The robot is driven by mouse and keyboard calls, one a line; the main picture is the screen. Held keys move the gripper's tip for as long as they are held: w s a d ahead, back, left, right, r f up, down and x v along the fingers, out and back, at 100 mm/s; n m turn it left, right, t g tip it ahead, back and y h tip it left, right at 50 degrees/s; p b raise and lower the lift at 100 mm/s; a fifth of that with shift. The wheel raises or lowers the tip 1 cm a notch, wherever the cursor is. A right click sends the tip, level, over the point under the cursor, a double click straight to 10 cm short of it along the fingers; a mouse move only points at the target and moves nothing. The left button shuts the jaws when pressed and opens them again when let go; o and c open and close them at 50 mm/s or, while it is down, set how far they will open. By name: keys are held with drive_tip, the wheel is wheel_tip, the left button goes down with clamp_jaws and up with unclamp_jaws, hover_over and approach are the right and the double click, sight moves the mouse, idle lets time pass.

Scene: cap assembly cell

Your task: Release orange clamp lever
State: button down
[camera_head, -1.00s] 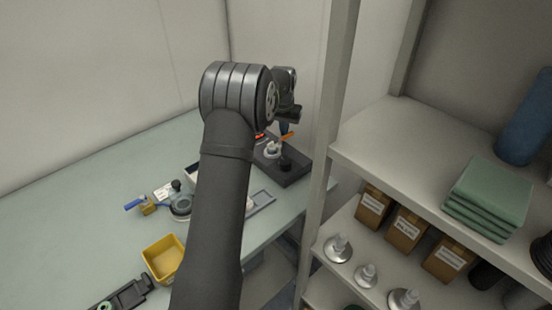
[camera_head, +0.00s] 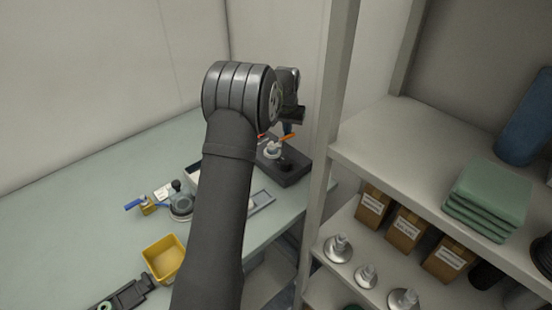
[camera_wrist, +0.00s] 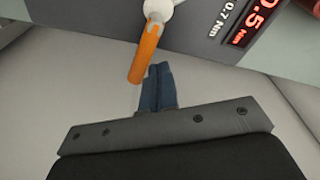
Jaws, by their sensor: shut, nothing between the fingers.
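The orange clamp lever (camera_wrist: 147,52) hangs from a white pivot piece at the top of the wrist view, in front of a dark panel. In the head view the orange lever (camera_head: 287,136) shows small at the far end of the bench, above a dark base block (camera_head: 288,172). My gripper (camera_wrist: 158,72) is shut, its blue fingers together with nothing between them. Its fingertips are close to the lever's free end, just right of it in the wrist view; whether they touch cannot be told. In the head view my arm hides part of the bench.
The dark panel (camera_wrist: 206,22) carries a red "0.5 Nm" readout. A yellow bin (camera_head: 163,258) and a blue-handled part (camera_head: 135,205) stand on the bench to the left. A shelf post (camera_head: 325,150) rises close to the right of the clamp base, with loaded shelves beyond.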

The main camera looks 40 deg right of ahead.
sight(294, 134)
drive_tip(key=shift+s+d, duration=0.15)
drive_tip(key=shift+s, duration=0.85)
drive_tip(key=shift+s, duration=0.6)
idle(0.3)
